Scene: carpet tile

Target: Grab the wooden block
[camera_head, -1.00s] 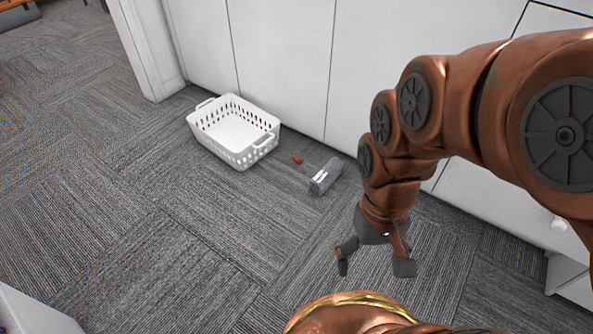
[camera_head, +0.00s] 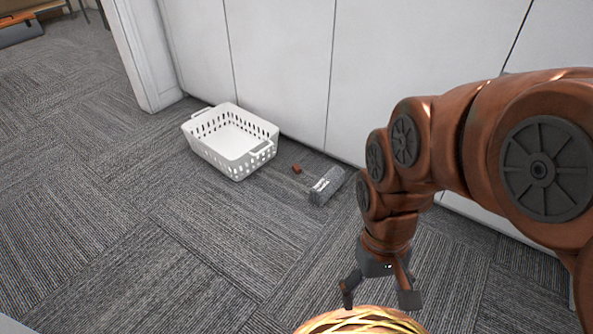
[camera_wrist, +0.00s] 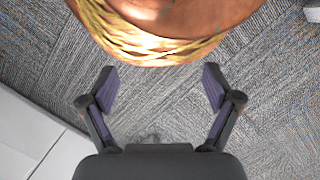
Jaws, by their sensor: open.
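A small reddish-brown block (camera_head: 296,169) lies on the carpet in the head view, between the white basket and a grey cylinder. My gripper (camera_head: 381,297) is open and empty, pointing down above the carpet, to the right of the block and nearer to me. In the wrist view my gripper's two fingers (camera_wrist: 160,88) are spread apart with only carpet between them. The block does not show in the wrist view.
A white slatted basket (camera_head: 187,140) stands against the white cabinets (camera_head: 280,70), left of the block. A grey cylinder with a pale label (camera_head: 328,186) lies just right of the block. Open carpet (camera_head: 150,240) spreads in front and to the left.

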